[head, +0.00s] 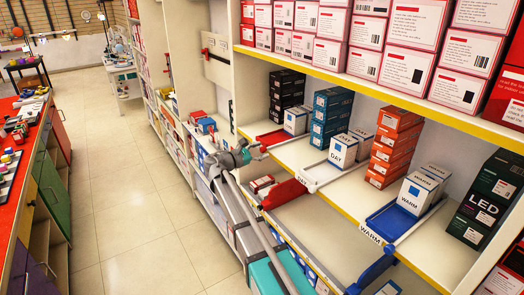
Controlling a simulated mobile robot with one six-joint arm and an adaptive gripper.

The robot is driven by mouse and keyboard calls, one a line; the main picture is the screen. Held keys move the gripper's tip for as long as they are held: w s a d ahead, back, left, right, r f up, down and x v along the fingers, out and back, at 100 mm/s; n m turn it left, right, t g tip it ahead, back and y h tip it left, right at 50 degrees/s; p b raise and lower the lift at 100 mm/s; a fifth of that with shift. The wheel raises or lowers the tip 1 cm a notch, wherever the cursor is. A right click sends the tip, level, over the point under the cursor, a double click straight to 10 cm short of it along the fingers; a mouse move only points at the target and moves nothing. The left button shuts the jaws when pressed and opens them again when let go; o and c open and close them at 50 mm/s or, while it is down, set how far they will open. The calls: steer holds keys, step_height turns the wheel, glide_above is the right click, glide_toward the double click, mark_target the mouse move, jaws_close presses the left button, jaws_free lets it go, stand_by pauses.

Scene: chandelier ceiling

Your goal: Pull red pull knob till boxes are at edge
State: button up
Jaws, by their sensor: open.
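The red pull knob (284,194) hangs in front of the yellow-edged shelf (345,211), below a white label holder (312,181). White and blue DAY boxes (341,152) stand on the shelf, set back from its front edge. A red pusher tray (276,139) lies on the shelf further left, with white boxes (295,121) beside it. My gripper (260,152) is open and empty, up and left of the red knob and apart from it, near the shelf's front edge. Its fingertips are small in this view.
A blue tray (388,224) and blue handle (374,271) are to the right, with WARM boxes (414,194). Orange boxes (395,143) and black LED boxes (479,212) stand on the shelf. A shelf with boxes is above. The tiled aisle (130,215) is clear.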

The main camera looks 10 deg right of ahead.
steer(key=shift+w+d, duration=0.25)
steer(key=shift+d, duration=0.3)
jaws_close()
